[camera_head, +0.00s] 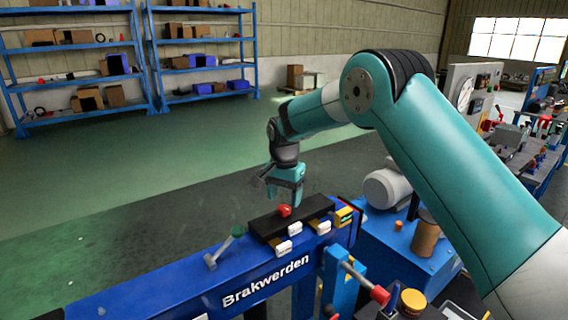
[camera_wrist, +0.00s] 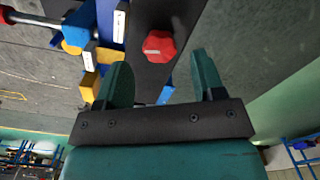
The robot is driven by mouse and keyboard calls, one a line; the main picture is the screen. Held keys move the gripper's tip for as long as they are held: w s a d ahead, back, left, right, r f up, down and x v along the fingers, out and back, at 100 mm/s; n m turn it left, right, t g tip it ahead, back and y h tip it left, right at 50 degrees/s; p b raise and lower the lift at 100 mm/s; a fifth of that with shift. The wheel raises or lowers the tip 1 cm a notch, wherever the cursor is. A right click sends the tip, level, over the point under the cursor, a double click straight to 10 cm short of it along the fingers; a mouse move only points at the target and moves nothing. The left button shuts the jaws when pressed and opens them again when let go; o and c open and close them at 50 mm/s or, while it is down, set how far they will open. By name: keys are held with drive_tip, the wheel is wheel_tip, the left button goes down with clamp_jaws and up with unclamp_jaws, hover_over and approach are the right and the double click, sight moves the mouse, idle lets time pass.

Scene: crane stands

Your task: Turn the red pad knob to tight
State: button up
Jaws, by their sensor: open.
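The red pad knob (camera_head: 284,211) sits on a black pad on top of the blue beam marked "Brakwerden". In the wrist view the knob (camera_wrist: 159,46) is a red faceted knob with a pale mark on its face. My gripper (camera_head: 287,200) is above and close to the knob in the head view. In the wrist view my gripper (camera_wrist: 158,72) is open, its two green fingers apart. The knob shows beyond the fingertips, between their lines and nearer the left finger. Nothing is held. Any tight marking is too small to read.
A lever with a green ball (camera_head: 238,231) stands left of the black pad (camera_head: 262,226). White and yellow blocks line the beam's (camera_head: 190,279) near side. A red-ended handle (camera_head: 379,294) sticks out at the front. Blue shelves (camera_head: 203,50) stand far back.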

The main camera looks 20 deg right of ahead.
sight(285, 207)
wheel_tip(285, 207, up, 14)
drive_tip(key=b, duration=0.1)
drive_tip(key=shift+f, duration=0.1)
